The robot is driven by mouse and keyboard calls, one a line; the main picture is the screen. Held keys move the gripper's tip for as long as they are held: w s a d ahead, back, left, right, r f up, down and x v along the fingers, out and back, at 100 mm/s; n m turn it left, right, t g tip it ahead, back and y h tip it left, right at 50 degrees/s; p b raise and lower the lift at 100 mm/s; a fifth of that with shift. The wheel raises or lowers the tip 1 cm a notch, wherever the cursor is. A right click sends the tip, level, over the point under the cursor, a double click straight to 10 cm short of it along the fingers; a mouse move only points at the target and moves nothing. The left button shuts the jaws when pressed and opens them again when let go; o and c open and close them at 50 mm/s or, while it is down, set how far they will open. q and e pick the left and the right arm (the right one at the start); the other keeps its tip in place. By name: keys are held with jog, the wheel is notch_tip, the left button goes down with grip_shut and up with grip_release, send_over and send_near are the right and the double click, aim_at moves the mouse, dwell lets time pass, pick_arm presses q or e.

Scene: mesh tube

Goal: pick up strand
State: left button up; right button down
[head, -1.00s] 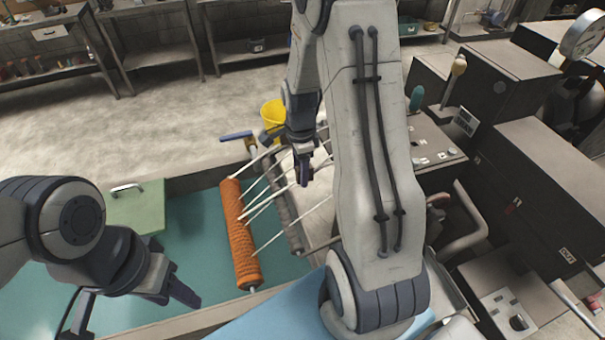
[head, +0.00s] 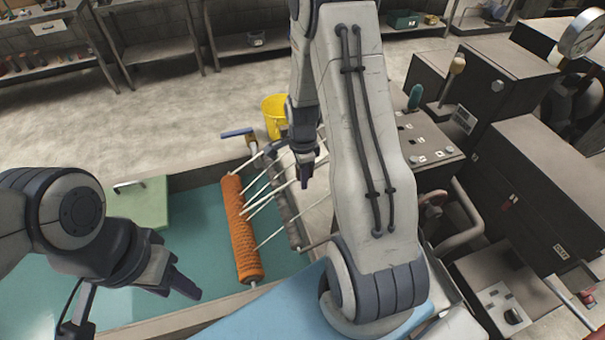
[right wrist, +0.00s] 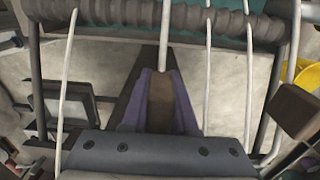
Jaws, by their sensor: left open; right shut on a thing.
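The orange mesh tube (head: 242,238) lies over the teal basin. Several white strands (head: 270,235) run from it up and right, across a grey ribbed roller (head: 283,200). My right gripper (head: 304,182) is above the strands' right part. In the right wrist view its two purple-grey fingers (right wrist: 166,98) are closed around the lower end of one white strand (right wrist: 166,40), which comes down from the ribbed roller (right wrist: 150,14). Other strands (right wrist: 208,70) pass to either side, apart from the fingers. My left gripper (head: 182,283) is open and empty, low at left, away from the tube.
A yellow bucket (head: 275,117) stands on the floor behind the basin, with a blue-handled brush (head: 240,133) near it. A green board (head: 138,203) lies at the basin's left. Dark machine boxes (head: 490,85) fill the right side. A light blue surface (head: 270,308) is in front.

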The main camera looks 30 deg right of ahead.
jog(key=shift+w+r, duration=0.1)
jog(key=shift+r, duration=0.4)
notch_tip(320, 180, up, 9)
jog(key=shift+r+b, duration=0.2)
jog(key=shift+b, duration=0.8)
jog(key=shift+r+p, duration=1.9)
jog(key=shift+r, duration=0.25)
jog(key=shift+f, duration=0.1)
